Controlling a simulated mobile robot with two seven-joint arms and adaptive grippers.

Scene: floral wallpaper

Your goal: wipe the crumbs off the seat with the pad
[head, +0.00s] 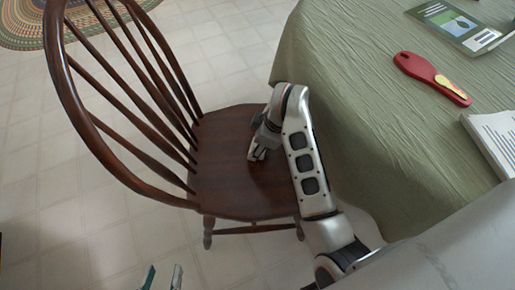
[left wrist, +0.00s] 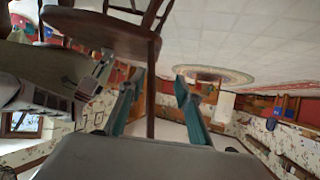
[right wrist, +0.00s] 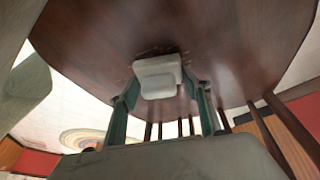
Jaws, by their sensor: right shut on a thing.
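The dark brown wooden seat (head: 222,180) belongs to a spindle-back chair and also fills the top of the right wrist view (right wrist: 85,40). My right gripper (head: 257,153) is over the middle of the seat. In the right wrist view its fingers are shut on a pale grey-white pad (right wrist: 157,77), which is at the seat surface; I cannot tell how firmly it touches. Small tan crumbs (right wrist: 160,51) show on the seat along the pad's edge. My left gripper (head: 163,278) is open and empty, low in front of the chair; its spread fingers show in the left wrist view (left wrist: 155,95).
A table with a green cloth (head: 360,130) stands right of the chair, close to the seat and my right arm. On it lie a red object with a yellow patch (head: 432,76), a booklet (head: 455,22) and a white printed item (head: 495,140). The chair's spindle back (head: 110,105) rises at the left.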

